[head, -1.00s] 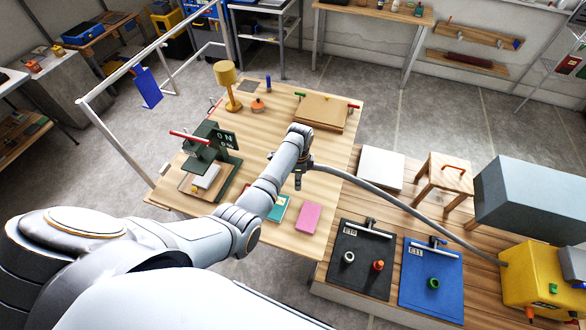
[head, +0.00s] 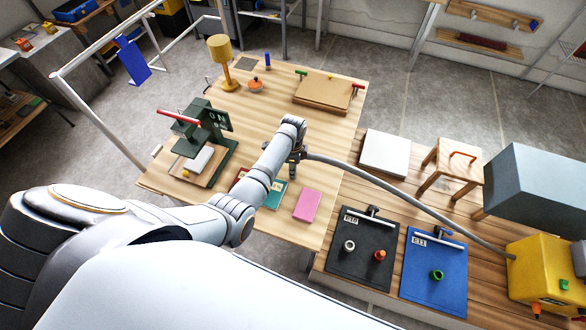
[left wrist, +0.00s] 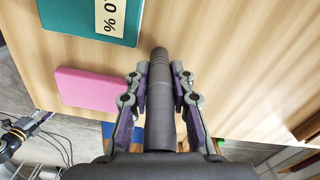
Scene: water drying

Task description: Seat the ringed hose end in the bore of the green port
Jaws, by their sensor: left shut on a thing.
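The hose (head: 400,190) is grey and runs from a yellow machine at the right to my left gripper (head: 296,158). My left gripper is above the wooden table, shut on the hose. In the left wrist view, the dark hose end (left wrist: 160,68) sticks out beyond the jaws of the left gripper (left wrist: 160,88). Its ring is not clear. The green port (head: 437,275) is a short ring on the blue board (head: 452,300), to the right of and apart from the gripper. My right gripper is out of view.
The yellow machine (head: 535,270) stands at the right edge. A pink block (head: 307,205) and a green press (head: 220,150) are on the table.

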